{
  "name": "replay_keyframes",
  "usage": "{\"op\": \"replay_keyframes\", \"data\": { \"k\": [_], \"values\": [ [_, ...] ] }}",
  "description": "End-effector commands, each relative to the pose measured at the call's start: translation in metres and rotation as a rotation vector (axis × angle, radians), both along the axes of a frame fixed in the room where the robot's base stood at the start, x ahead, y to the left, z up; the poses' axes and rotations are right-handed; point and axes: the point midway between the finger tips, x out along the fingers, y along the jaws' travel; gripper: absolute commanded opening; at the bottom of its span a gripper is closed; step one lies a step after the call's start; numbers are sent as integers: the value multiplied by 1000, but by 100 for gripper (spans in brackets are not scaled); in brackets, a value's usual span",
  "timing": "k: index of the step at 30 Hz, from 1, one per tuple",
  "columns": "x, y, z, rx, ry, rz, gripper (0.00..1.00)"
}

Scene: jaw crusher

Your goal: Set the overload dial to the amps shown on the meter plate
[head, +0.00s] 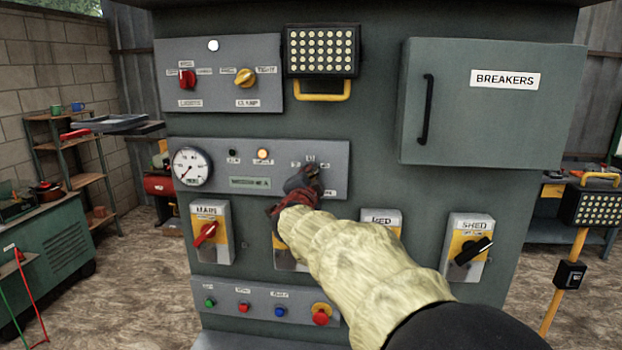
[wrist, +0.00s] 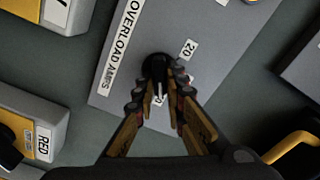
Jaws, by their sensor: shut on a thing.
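My gripper (head: 300,187) reaches the right end of the grey meter panel (head: 215,153) and hides most of the dial in the head view. In the wrist view, my gripper (wrist: 159,82) has a finger on each side of the black overload dial (wrist: 157,66) and is shut on it. The dial's white mark points down in that picture, toward a partly hidden number label. A "20" label (wrist: 188,49) and the "OVERLOAD AMPS" label (wrist: 123,42) show beside it. The meter plate (head: 250,182) is greenish; its figure is too small to read, ending in "A".
A round gauge (head: 192,167) is left on the panel, with an amber lamp (head: 263,154). The MAIN switch (head: 207,233) and SHED switch (head: 470,250) sit below. A breakers door (head: 490,103) is upper right; a yellow lamp handle (head: 322,92) juts out above.

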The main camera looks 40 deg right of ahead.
Motion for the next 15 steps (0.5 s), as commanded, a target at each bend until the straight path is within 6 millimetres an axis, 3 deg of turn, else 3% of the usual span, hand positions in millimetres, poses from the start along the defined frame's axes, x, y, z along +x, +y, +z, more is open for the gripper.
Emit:
{"op": "replay_keyframes", "data": {
  "k": [11, 12, 15],
  "values": [
    [0, 0, -3, 6, 0, 1, 0],
    [0, 0, -3, 6, 0, 1, 13],
    [0, 0, -3, 6, 0, 1, 19]
  ]
}}
